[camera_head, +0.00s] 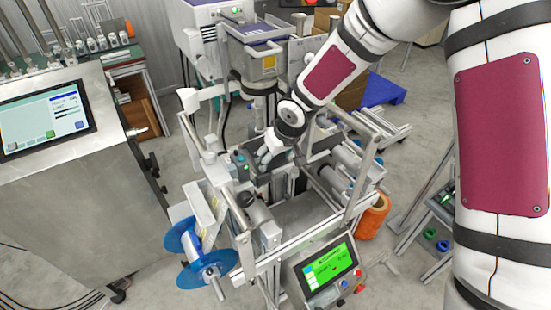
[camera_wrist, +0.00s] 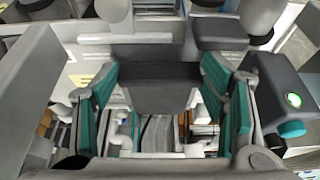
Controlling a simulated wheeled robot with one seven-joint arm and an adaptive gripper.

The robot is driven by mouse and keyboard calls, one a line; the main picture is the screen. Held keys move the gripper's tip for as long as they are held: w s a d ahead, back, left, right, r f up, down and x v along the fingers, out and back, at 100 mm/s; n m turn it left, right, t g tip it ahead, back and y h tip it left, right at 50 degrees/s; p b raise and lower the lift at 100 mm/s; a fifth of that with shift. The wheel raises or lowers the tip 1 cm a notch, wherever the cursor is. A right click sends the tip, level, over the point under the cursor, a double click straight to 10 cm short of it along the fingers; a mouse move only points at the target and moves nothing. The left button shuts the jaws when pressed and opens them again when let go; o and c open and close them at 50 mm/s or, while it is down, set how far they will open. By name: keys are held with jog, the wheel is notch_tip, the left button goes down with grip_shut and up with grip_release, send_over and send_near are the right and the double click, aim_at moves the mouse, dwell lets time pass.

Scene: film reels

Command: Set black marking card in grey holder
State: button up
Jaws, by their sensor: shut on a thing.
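My gripper (camera_wrist: 158,82) shows in the wrist view with a teal-padded finger on each side. A dark grey-black flat block (camera_wrist: 152,92) sits between the pads, and the fingers are shut on it; it looks like the black marking card. In the head view my gripper (camera_head: 266,153) is low over the machine's middle, and the card cannot be made out there. I cannot tell for certain which grey part is the holder, or whether the card touches it.
A grey box with a green light (camera_wrist: 285,95) stands close to the right finger in the wrist view. In the head view, metal frame rails and rollers surround my gripper. A blue reel (camera_head: 183,240) and a green-screen panel (camera_head: 328,270) are at the machine's front.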

jog(key=shift+f, duration=0.6)
jog(key=o, duration=1)
jog(key=shift+d, duration=0.1)
